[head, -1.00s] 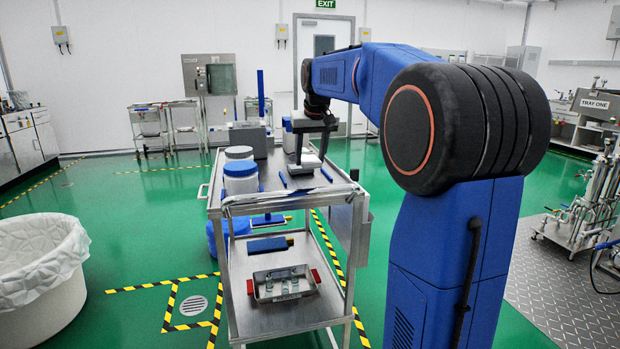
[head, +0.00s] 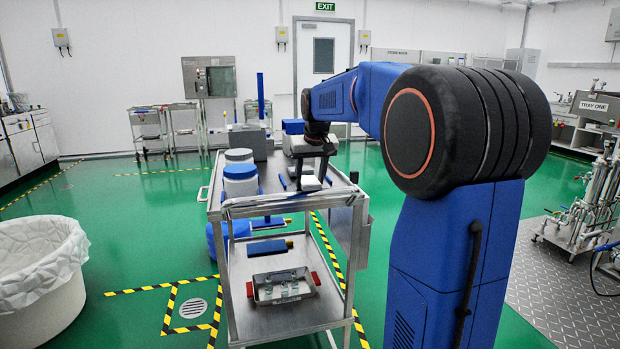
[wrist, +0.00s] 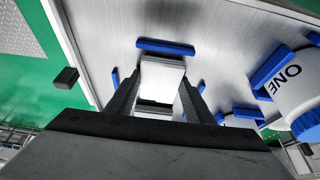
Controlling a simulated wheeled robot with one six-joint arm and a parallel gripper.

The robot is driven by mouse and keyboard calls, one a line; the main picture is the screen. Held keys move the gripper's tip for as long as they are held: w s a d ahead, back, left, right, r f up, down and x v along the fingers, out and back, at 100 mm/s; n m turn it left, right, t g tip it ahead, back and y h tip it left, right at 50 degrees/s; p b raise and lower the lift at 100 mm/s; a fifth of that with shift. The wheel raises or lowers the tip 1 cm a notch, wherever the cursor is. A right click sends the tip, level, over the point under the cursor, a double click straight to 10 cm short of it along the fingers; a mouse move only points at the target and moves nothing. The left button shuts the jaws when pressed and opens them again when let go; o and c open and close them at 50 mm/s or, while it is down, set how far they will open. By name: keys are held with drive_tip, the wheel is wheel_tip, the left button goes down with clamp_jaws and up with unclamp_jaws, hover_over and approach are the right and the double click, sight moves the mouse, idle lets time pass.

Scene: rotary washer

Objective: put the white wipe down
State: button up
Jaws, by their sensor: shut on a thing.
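The white wipe (wrist: 162,75) is a pale block-like piece between the two dark fingers of my gripper (wrist: 160,92) in the wrist view. My gripper (head: 318,172) is shut on it. In the head view the wipe (head: 310,183) hangs low over the top of the steel trolley (head: 285,200), towards its right side. I cannot tell whether its underside touches the trolley top. In the wrist view a blue bar (wrist: 165,47) lies on the metal surface just beyond the wipe.
White tubs with blue parts (head: 240,183) stand on the trolley's left side, with a grey box (head: 248,142) behind. Small blue items lie around my gripper. The lower shelf holds a metal tray with red handles (head: 283,288). A lined white bin (head: 40,280) stands at left.

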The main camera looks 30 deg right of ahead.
drive_tip(key=shift+f, duration=0.25)
drive_tip(key=o, duration=1)
drive_tip(key=shift+o, duration=0.5)
drive_tip(key=shift+s+f, duration=0.1)
drive_tip(key=shift+f, duration=0.05)
drive_tip(key=shift+r, duration=0.4)
drive_tip(key=v, duration=1.2)
drive_tip(key=shift+r, duration=0.1)
